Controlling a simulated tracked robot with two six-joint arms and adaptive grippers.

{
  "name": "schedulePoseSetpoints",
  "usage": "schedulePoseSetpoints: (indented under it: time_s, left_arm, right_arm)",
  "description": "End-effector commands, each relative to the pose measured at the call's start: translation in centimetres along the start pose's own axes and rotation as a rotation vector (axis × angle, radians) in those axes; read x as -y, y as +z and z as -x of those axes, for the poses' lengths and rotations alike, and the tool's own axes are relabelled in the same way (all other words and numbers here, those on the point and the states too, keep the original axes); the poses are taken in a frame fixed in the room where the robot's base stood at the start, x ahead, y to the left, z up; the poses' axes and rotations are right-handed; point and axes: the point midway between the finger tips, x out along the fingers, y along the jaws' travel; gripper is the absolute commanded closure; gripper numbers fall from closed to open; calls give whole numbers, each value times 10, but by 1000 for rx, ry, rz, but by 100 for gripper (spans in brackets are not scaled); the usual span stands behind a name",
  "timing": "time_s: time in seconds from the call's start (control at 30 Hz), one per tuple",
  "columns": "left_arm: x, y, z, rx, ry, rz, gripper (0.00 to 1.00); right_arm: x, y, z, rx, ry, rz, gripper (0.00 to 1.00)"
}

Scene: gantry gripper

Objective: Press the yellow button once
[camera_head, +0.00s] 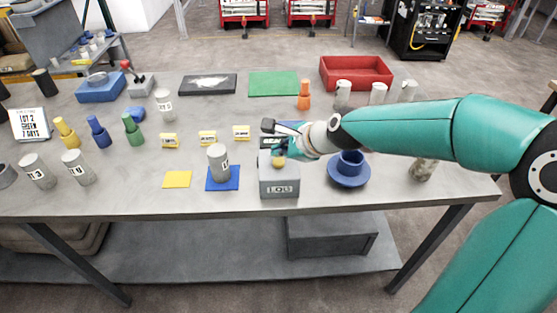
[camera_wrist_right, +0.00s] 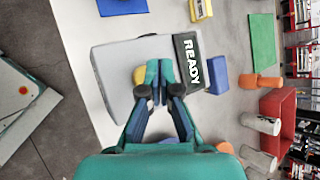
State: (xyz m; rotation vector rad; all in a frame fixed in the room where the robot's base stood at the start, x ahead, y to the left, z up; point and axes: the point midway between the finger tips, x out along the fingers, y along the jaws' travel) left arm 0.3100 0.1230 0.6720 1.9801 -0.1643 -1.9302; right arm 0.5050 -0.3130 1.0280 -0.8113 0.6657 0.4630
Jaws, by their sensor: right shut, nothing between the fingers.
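The grey box marked LOG (camera_head: 279,189) stands near the front edge of the table, right of the middle. Its yellow button (camera_head: 278,161) is on top, partly covered by my right gripper (camera_head: 281,151). In the right wrist view the yellow button (camera_wrist_right: 139,75) shows beside the fingertips of my right gripper (camera_wrist_right: 159,66), partly hidden by them. The grey box (camera_wrist_right: 112,72) carries a dark panel reading READY (camera_wrist_right: 188,62). My right gripper is shut and empty, just over the box top. I cannot tell whether it touches the button. My left gripper is out of view.
A grey cylinder (camera_head: 218,160) stands on a blue mat (camera_head: 222,184) left of the box. A blue cup on a saucer (camera_head: 348,178) stands close to its right. A yellow square (camera_head: 177,179) lies farther left. A red bin (camera_head: 356,73) is at the back.

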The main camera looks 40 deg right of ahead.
Motion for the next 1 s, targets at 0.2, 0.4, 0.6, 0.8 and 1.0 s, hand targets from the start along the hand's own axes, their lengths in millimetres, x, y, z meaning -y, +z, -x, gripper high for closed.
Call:
schedulePoseSetpoints:
  time_s: [0.2,0.4,0.6,0.8,1.0]
  left_arm:
    - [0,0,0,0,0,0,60]
    - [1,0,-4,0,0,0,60]
    - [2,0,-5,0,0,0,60]
    - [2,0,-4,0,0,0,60]
    - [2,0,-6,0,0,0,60]
  right_arm:
    - [0,0,0,0,0,0,100]
    - [-3,-3,-3,-1,0,-2,100]
    - [-4,-5,-4,-1,0,-1,100]
    - [-4,-5,-4,-1,-1,-1,100]
    - [-4,-5,-5,-1,-1,-1,100]
